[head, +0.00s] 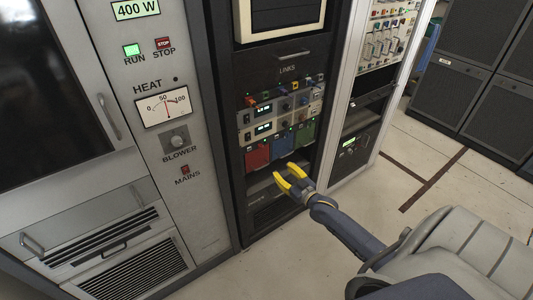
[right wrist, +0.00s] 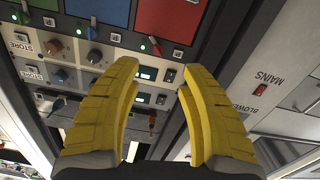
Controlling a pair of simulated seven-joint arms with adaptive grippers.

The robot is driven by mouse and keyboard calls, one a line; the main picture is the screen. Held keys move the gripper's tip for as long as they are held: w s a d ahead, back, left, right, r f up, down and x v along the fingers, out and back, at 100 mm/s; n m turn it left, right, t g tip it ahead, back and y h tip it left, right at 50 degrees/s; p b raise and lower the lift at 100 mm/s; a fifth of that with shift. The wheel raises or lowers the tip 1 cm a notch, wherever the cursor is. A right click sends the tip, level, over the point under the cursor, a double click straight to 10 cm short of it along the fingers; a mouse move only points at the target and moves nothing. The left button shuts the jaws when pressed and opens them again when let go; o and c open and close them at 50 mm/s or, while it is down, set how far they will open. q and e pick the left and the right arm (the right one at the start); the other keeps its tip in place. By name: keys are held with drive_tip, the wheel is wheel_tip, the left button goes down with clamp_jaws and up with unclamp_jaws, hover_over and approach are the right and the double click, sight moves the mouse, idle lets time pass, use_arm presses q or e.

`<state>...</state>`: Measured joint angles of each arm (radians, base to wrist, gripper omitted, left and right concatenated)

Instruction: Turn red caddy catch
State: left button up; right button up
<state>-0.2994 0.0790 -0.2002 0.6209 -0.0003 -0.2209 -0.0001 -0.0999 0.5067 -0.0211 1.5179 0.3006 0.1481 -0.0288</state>
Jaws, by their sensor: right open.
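The red caddy (head: 257,157) sits at the left end of a row in the dark rack, beside a blue caddy (head: 283,145) and a green one (head: 305,133). The right wrist view looks upside down and shows the red front (right wrist: 172,18) at top right. My right gripper (head: 283,176) has yellow fingers spread apart and empty, below the caddies in the head view. The fingertips (right wrist: 160,72) are apart from the knob. My left gripper is out of view.
Coloured knobs and lit displays (head: 263,119) fill the panels above the caddies. A white-framed rack (head: 350,145) stands right. Floor in front is clear (head: 375,205).

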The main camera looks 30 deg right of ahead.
drive_tip(key=s+r+n, duration=0.1)
drive_tip(key=s+n, duration=0.1)
drive_tip(key=n, duration=0.6)
approach(261, 147)
drive_tip(key=w, duration=1)
drive_tip(key=shift+w+f, duration=0.2)
drive_tip(key=shift+f, duration=0.1)
clamp_jaws()
